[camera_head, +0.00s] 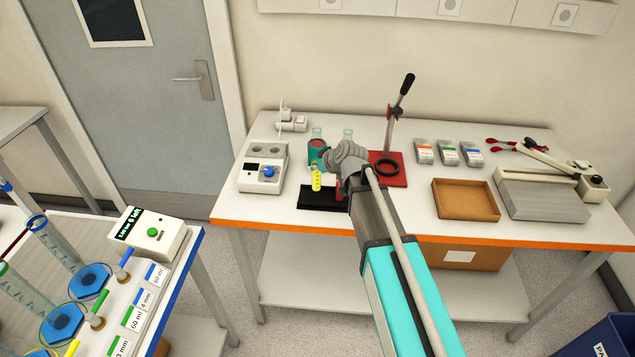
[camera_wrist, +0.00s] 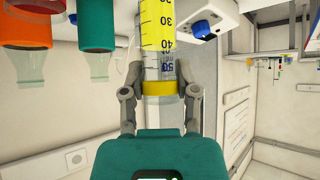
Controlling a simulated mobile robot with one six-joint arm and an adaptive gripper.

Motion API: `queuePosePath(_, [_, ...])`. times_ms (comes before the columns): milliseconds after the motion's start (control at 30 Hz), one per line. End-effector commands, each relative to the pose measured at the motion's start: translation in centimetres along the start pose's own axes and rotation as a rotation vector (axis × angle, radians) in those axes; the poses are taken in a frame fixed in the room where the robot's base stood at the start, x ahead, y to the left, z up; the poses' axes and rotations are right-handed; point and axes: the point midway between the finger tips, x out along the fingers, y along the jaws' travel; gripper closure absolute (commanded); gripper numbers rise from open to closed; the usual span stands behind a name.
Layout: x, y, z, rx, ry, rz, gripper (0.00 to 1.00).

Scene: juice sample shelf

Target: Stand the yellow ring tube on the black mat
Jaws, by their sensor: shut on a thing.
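My gripper is shut on the tube. In the head view my gripper (camera_head: 338,160) reaches in from the right, and my arm hides part of the mat's right side.
Bottles with teal (camera_wrist: 97,25) and orange (camera_wrist: 25,28) bands are close by in the wrist view. A white device with a blue knob (camera_head: 262,170) is left of the mat. A red-based stand (camera_head: 398,179) and cardboard tray (camera_head: 465,200) are to the right.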

Motion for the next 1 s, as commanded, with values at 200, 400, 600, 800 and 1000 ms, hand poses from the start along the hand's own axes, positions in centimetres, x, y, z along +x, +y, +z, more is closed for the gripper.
queuePosePath(200, [2.1,0.8,0.6,0.000,0.000,0.000,1.00])
queuePosePath(400, [2.3,0.9,0.6,0.000,0.000,-0.001,1.00])
queuePosePath(600, [2.2,0.9,0.6,0.000,0.000,-0.001,1.00])
queuePosePath(800, [2.8,1.1,0.8,0.000,0.000,-0.001,1.00])
queuePosePath(1000, [4.1,1.4,1.7,0.000,0.000,-0.001,1.00])
